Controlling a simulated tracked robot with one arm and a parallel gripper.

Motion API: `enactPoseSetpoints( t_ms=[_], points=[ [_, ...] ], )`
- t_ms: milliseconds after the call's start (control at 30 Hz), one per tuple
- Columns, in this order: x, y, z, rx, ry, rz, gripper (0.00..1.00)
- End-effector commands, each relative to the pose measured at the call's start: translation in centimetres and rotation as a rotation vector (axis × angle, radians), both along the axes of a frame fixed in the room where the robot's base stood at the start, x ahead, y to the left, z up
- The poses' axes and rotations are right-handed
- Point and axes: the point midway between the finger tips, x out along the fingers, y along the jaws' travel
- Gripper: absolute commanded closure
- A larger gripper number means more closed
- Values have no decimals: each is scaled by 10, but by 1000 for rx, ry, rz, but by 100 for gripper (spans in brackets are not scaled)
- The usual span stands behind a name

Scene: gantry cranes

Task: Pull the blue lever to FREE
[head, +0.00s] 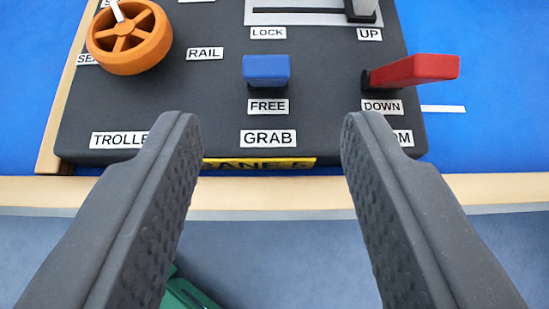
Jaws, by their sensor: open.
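The blue lever (266,68) stands on the dark control panel (325,75), between the LOCK label (268,33) and the FREE label (268,106). Its blue handle shows just above the FREE label, nearer to it than to LOCK. The handle hides most of its base and slot. The GRAB label (268,138) lies below it. My gripper (273,125) is open and empty. Its two dark fingers point toward the panel, one on each side of the lever's column, with the fingertips lower in the picture than the blue handle.
An orange wheel (130,38) is at the upper left. A red lever (415,70) by the DOWN label projects to the right. A grey lever (362,8) stands by UP. The panel's near edge and a pale wood table edge (270,190) lie below.

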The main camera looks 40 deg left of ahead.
Motion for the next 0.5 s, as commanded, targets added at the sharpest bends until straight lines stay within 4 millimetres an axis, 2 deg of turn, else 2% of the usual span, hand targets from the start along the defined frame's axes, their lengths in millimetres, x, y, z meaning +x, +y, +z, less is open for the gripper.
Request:
enactPoseSetpoints(
  t_ms=[200,500],
  points=[
    [-25,-20,22,0,-2,-4,58],
    [-44,-33,35,-1,1,0,58]
  ],
)
